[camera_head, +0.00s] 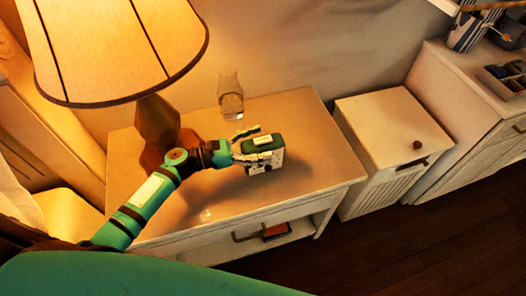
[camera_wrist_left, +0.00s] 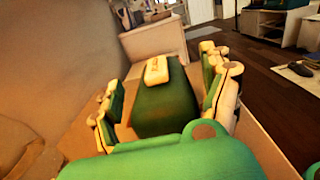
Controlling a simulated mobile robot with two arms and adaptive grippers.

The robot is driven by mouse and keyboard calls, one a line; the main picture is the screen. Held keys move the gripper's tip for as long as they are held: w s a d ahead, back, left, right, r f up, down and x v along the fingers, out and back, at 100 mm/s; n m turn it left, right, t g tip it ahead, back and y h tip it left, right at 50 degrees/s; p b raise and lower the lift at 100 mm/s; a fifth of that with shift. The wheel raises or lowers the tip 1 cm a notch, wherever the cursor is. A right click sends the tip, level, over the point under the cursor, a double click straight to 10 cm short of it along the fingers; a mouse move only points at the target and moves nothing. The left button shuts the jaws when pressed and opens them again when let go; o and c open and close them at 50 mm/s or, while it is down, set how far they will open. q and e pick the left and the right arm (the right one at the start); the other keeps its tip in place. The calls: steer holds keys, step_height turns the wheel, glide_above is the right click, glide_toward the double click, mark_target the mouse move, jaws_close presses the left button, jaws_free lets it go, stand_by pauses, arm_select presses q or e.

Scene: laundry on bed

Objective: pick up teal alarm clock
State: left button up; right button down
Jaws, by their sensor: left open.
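The teal alarm clock (camera_head: 264,152) stands on the nightstand, a dark green box with a cream piece on top and a pale face toward the front. My left gripper (camera_head: 247,148) reaches it from the left in the head view. In the left wrist view the clock (camera_wrist_left: 165,105) sits between the two open fingers of the left gripper (camera_wrist_left: 166,104), with one finger on each side. I cannot tell whether the fingers touch it. My right gripper is not in view.
The wooden nightstand (camera_head: 310,170) also holds a large lit lamp (camera_head: 120,45) at the left and a small glass (camera_head: 231,95) behind the clock. A white cabinet (camera_head: 385,135) stands to the right. The nightstand top right of the clock is clear.

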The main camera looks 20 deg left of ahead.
arm_select(q)
steer(key=shift+w+d, duration=0.1)
steer(key=shift+d, duration=0.05)
jaws_close()
stand_by(0.5)
